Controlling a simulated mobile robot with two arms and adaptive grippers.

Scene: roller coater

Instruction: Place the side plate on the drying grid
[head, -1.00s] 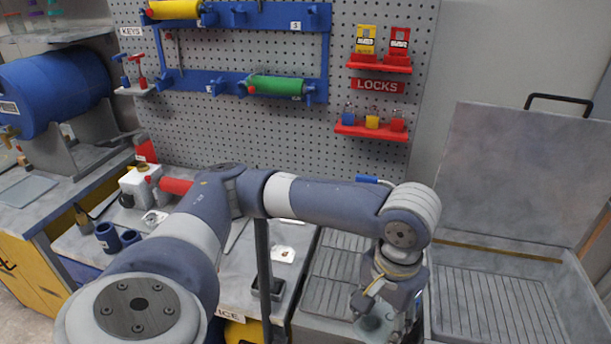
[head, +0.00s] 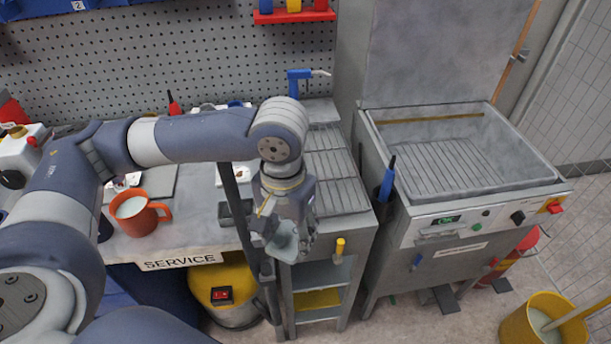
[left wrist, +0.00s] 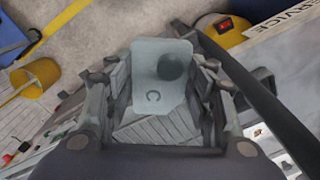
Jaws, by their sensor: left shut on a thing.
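My left gripper (head: 286,232) is shut on the side plate (head: 284,244), a small pale grey-green piece with a dark round spot. In the left wrist view the plate (left wrist: 150,72) sits between the two fingers, its face towards the camera. The drying grid (head: 338,176) is the slatted grey top of the cabinet right of the service bench. The gripper and plate appear at the grid's front left edge in the head view. Slats (left wrist: 158,130) show below the plate in the wrist view. I cannot tell the plate's height over the grid. My right gripper is not in view.
A dark post (head: 245,215) stands just left of the gripper. An orange mug (head: 138,212) and a dark tray (head: 232,212) are on the bench. A yellow-handled knob (head: 340,247) sticks out at the cabinet front. The open coater tub (head: 450,155) is to the right.

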